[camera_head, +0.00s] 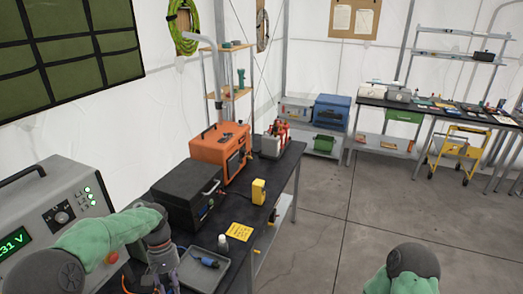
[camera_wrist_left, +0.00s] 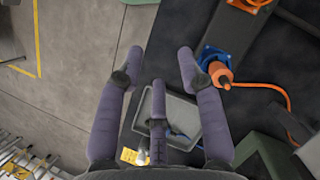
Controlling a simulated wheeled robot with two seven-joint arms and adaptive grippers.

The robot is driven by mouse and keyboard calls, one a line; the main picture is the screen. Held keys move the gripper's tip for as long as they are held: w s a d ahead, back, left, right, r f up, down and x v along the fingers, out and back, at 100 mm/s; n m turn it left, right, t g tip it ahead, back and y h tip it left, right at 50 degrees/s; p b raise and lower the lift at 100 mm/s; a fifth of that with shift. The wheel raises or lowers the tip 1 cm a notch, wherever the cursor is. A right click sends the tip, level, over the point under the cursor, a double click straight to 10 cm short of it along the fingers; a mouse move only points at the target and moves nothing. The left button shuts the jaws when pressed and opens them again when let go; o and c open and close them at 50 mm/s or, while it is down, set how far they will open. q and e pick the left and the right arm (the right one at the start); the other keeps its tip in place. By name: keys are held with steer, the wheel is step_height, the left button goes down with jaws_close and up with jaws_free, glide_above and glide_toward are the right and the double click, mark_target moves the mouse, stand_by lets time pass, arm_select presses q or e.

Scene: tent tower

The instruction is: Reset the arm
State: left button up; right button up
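My left arm (camera_head: 100,240) reaches in from the left, in front of the grey power unit (camera_head: 45,225). In the left wrist view, my left gripper (camera_wrist_left: 160,58) is open, with its purple fingers spread and nothing between the tips. The grey tray (camera_wrist_left: 184,108) lies below the fingers, apart from them as far as I can tell. An orange plug (camera_wrist_left: 220,75) with a cable sits at a blue socket (camera_wrist_left: 208,57) beside one fingertip. Part of my right arm (camera_head: 410,265) shows at the lower right of the head view; its gripper is out of view.
The dark bench (camera_head: 262,215) holds a black case (camera_head: 185,190), an orange box (camera_head: 218,150), a yellow device (camera_head: 259,190), a white bottle (camera_head: 222,242) and a yellow card (camera_head: 240,232). Open concrete floor (camera_head: 335,215) lies right of the bench. A yellow cart (camera_head: 460,150) stands farther back.

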arm_select(q)
steer(key=s+d+f+m+t+h, duration=0.1)
steer(key=s+d+f, duration=0.25)
steer(key=f, duration=0.55)
steer(key=s+d+f+t+h, duration=0.15)
steer(key=d+f, duration=0.35)
steer(key=f, duration=0.5)
steer(key=s+d+f+t, duration=0.1)
steer(key=s+d+f, duration=0.2)
steer(key=s+f, duration=0.3)
steer(key=s+d+f+t, duration=0.1)
steer(key=s+d+f, duration=0.25)
steer(key=s, duration=0.55)
steer(key=shift+m, duration=0.6)
steer(key=f+b, duration=0.1)
steer(key=b, duration=0.1)
steer(key=w+d+f+b, duration=0.1)
steer(key=f+b, duration=0.1)
steer(key=w+f+b, duration=0.1)
steer(key=f+b, duration=0.1)
steer(key=shift+d+b, duration=0.3)
steer(key=shift+d, duration=0.05)
arm_select(e)
step_height(320, 180, down, 7)
steer(key=shift+r, duration=0.2)
arm_select(q)
steer(key=shift+r, duration=0.1)
